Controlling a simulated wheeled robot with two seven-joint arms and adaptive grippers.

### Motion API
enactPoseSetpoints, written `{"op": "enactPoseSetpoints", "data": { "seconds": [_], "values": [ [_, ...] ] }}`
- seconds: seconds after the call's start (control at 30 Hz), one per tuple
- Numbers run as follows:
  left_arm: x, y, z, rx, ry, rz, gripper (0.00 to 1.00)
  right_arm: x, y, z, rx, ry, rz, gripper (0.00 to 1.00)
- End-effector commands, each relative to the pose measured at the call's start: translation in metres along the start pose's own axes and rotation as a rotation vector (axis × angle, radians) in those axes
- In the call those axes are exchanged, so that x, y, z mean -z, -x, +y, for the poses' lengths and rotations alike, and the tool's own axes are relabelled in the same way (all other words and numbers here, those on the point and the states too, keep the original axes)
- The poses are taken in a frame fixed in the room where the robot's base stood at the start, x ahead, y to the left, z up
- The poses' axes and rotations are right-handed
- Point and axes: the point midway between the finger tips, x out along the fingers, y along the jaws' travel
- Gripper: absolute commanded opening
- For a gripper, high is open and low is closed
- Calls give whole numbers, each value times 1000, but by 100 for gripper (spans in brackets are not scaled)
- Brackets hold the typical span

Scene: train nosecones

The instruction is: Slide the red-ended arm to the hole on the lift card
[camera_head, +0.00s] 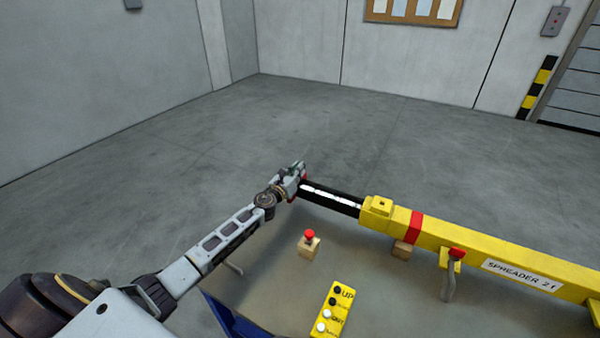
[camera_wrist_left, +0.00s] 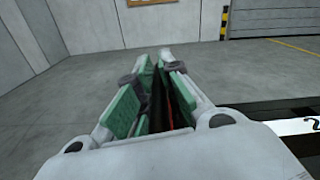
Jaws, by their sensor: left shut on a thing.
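The sliding arm (camera_head: 330,197) is a black bar with white marks, sticking out of the left end of the yellow spreader beam (camera_head: 465,245). My left gripper (camera_head: 299,170) is at its outer end and shut on it. A little red of that end shows beside the fingers, and red also shows between the green pads in the left wrist view (camera_wrist_left: 171,122). The rest of the end is hidden by the gripper. No card marked as the lift card can be read. The hole cannot be made out. My right gripper is not in view.
A yellow plate (camera_head: 332,308) marked UP, with black and white round spots, lies on the table (camera_head: 268,262). A red knob on a wooden block (camera_head: 309,248) stands near the bar. A red-topped lever (camera_head: 451,265) is at the beam's front. Floor behind is clear.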

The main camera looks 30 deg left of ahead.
Motion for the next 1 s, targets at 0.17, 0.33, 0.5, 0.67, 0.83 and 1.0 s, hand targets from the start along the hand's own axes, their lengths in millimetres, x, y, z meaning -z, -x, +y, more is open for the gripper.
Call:
{"op": "enactPoseSetpoints", "data": {
  "seconds": [0.17, 0.33, 0.5, 0.67, 0.83, 1.0],
  "values": [
    [2, 1, 3, -7, 0, 2, 13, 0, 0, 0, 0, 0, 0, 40],
    [2, 1, 2, -6, 0, 3, 28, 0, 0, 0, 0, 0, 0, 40],
    [2, 3, 2, -4, -1, 3, 28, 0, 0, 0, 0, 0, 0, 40],
    [4, 10, 1, -2, 0, 6, 34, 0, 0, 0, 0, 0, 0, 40],
    [3, 22, 1, -1, -1, 4, 34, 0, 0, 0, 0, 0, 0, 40],
    [3, 35, 0, 0, 0, 4, 34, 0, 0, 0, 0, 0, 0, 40]
  ]
}}
